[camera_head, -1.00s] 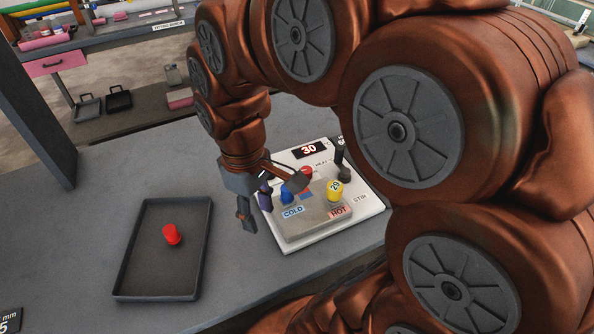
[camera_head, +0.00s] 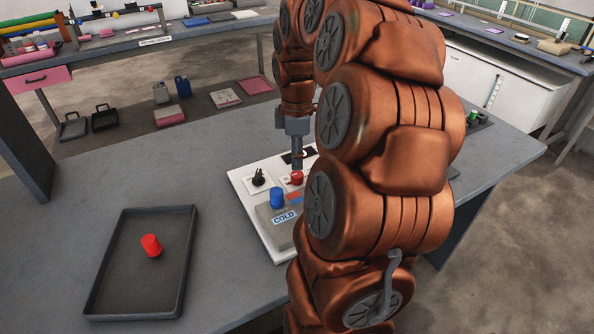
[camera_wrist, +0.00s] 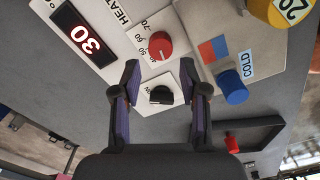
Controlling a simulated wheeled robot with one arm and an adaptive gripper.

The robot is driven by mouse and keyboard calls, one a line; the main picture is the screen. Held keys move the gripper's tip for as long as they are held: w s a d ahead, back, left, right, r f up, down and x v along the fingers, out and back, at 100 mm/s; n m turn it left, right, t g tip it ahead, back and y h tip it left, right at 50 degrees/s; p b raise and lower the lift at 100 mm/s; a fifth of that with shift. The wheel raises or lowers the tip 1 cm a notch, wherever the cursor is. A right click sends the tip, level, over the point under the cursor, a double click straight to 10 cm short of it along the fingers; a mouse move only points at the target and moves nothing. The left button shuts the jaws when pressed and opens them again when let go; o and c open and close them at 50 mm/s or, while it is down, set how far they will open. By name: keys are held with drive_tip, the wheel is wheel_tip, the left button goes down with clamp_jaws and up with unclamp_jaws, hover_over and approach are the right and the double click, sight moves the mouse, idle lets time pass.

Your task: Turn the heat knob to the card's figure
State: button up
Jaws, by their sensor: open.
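The red heat knob (camera_wrist: 160,46) sits on a white plate marked HEAT, with a scale of figures around it; its exact setting is too small to read. It also shows in the head view (camera_head: 297,178). A dark panel (camera_wrist: 81,36) beside the scale reads 30; I cannot tell whether it is the card. My gripper (camera_wrist: 168,80) is open and empty. In the wrist view the red knob lies just beyond its fingertips, and a black knob (camera_wrist: 161,95) shows between the fingers. In the head view my gripper (camera_head: 297,160) is above the red knob.
A blue cylinder (camera_wrist: 232,87) stands by the COLD label on a grey block. A yellow piece (camera_wrist: 287,10) marked 20 stands farther along it. A dark tray (camera_head: 103,268) holding a red piece (camera_head: 151,245) lies left. The grey table between is clear.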

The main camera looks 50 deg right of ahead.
sight(297, 174)
drive_tip(key=shift+f+p, duration=0.5)
drive_tip(key=shift+f, duration=2.3)
drive_tip(key=shift+c, duration=0.3)
clamp_jaws()
